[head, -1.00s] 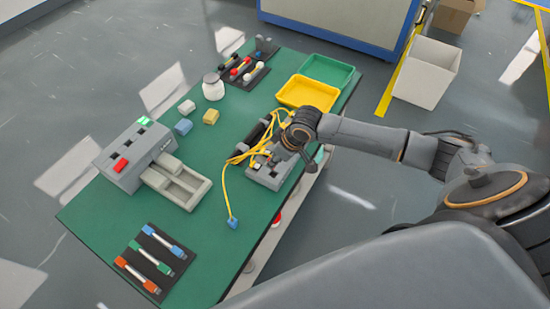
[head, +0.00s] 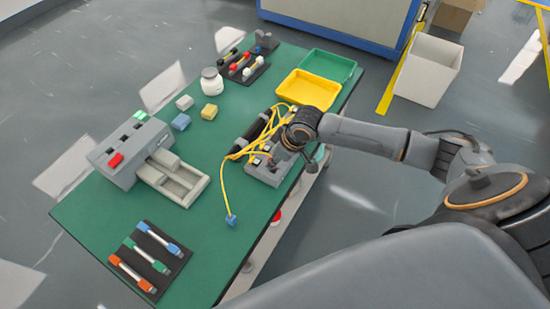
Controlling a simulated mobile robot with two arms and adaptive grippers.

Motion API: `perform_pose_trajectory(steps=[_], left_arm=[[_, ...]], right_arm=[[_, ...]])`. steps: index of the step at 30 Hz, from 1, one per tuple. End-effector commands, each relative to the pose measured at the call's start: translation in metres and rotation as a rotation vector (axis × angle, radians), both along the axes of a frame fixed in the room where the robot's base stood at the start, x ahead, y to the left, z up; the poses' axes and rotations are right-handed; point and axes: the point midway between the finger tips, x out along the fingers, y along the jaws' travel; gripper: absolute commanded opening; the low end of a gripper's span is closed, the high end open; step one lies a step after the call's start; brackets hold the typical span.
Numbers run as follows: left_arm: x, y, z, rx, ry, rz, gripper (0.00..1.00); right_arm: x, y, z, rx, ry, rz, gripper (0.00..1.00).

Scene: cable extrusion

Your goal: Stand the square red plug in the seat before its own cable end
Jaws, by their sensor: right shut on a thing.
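My right gripper (head: 282,156) is low over the grey seat block (head: 262,176) at the table's right edge. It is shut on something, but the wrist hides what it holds. I cannot make out the square red plug in the head view. Yellow cables (head: 226,184) loop around the block and under the gripper. One cable runs down to a small blue plug (head: 231,220) lying on the table. Which cable end sits at which seat is too small to tell. My left gripper is not in view.
A grey machine (head: 126,152) with a red and a green block on top stands at the left of the green table (head: 110,205). A yellow tray (head: 307,90) and a green tray (head: 327,66) lie behind the gripper. A pen rack (head: 150,262) is at the front.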

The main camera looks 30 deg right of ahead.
Motion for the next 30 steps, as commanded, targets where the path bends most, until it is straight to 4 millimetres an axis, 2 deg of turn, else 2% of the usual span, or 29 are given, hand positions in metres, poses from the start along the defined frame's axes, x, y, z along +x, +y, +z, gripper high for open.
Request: perform_pose_trajectory(steps=[16, 30], left_arm=[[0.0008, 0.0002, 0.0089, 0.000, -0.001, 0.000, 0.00], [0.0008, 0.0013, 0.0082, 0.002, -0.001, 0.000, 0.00]], right_arm=[[-0.0018, -0.0011, 0.0007, 0.001, -0.001, 0.000, 0.00], [-0.0021, -0.0010, -0.0011, 0.000, 0.000, 0.000, 0.00]])
